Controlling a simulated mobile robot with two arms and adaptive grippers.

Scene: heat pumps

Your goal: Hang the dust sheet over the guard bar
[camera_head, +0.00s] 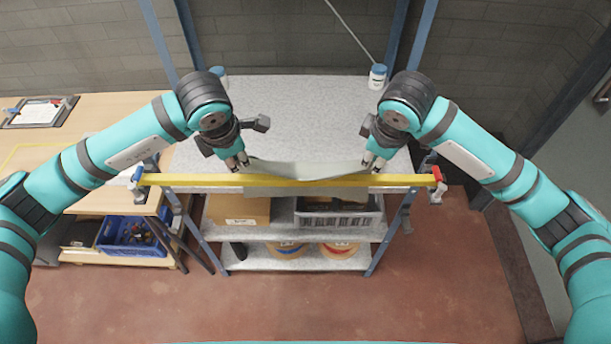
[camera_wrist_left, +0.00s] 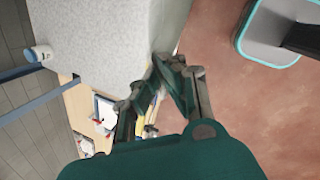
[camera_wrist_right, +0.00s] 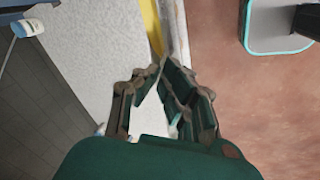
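The dust sheet (camera_head: 308,170) is a pale grey-green cloth. It sags between my two grippers, just behind and above the yellow guard bar (camera_head: 290,181), whose front it does not visibly cover. My left gripper (camera_head: 238,163) is shut on the sheet's left end; my right gripper (camera_head: 373,163) is shut on its right end. Both are just behind the bar. In the left wrist view the fingers (camera_wrist_left: 160,62) meet at the sheet (camera_wrist_left: 172,25). In the right wrist view the fingertips (camera_wrist_right: 158,65) meet beside the bar (camera_wrist_right: 152,25).
The bar runs along the front of a grey shelf unit (camera_head: 290,110), with blue (camera_head: 138,174) and red (camera_head: 438,174) end fittings. White jars (camera_head: 377,78) stand at its back. A crate (camera_head: 340,219) and carton (camera_head: 238,209) sit below. A wooden bench (camera_head: 100,110) stands left. Floor right is clear.

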